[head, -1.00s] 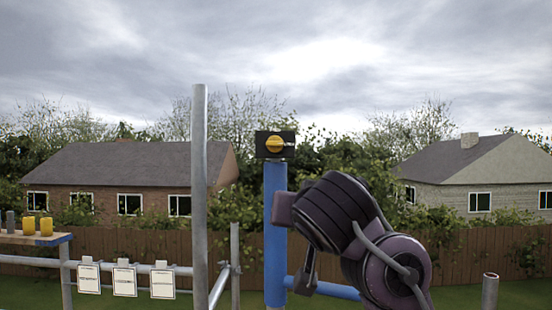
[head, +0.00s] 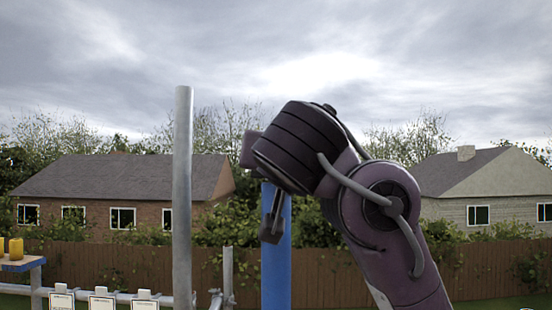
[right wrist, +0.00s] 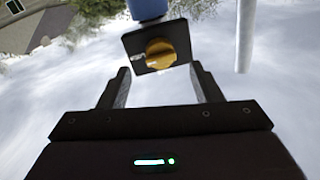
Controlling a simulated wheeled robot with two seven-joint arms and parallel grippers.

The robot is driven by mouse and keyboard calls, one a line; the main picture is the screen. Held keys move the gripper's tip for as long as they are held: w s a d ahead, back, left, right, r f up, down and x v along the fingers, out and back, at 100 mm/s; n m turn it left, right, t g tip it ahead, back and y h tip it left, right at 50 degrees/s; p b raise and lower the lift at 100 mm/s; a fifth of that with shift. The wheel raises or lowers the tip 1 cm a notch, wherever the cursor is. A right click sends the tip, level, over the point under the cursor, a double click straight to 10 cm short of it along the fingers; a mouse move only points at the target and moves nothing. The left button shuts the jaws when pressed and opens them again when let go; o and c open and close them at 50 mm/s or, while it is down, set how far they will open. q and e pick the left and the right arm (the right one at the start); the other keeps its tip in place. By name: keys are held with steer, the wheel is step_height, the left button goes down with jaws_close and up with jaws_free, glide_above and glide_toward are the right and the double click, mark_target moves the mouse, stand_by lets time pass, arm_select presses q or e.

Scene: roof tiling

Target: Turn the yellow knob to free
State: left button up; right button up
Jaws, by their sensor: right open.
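The yellow knob (right wrist: 160,53) sits on a dark square plate (right wrist: 133,42) at the end of a blue post (right wrist: 147,8) in the right wrist view. My right gripper (right wrist: 159,71) is open and empty. Its two fingers point towards the plate, with the knob roughly centred between the fingertips in the picture. I cannot tell whether they touch the plate. My left gripper is not in view.
A grey upright pole (head: 183,200) stands left of the blue post; a pole (right wrist: 246,35) also shows beside the plate in the right wrist view. Several white tags (head: 102,303) hang on a rail at lower left. Yellow items (head: 15,249) stand on a board (head: 22,264).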

steer(key=w+p, duration=0.3)
steer(key=w, duration=0.2)
steer(key=shift+w+a, duration=0.15)
steer(key=shift+w, duration=0.25)
steer(key=shift+s, duration=0.15)
steer(key=c, duration=0.9)
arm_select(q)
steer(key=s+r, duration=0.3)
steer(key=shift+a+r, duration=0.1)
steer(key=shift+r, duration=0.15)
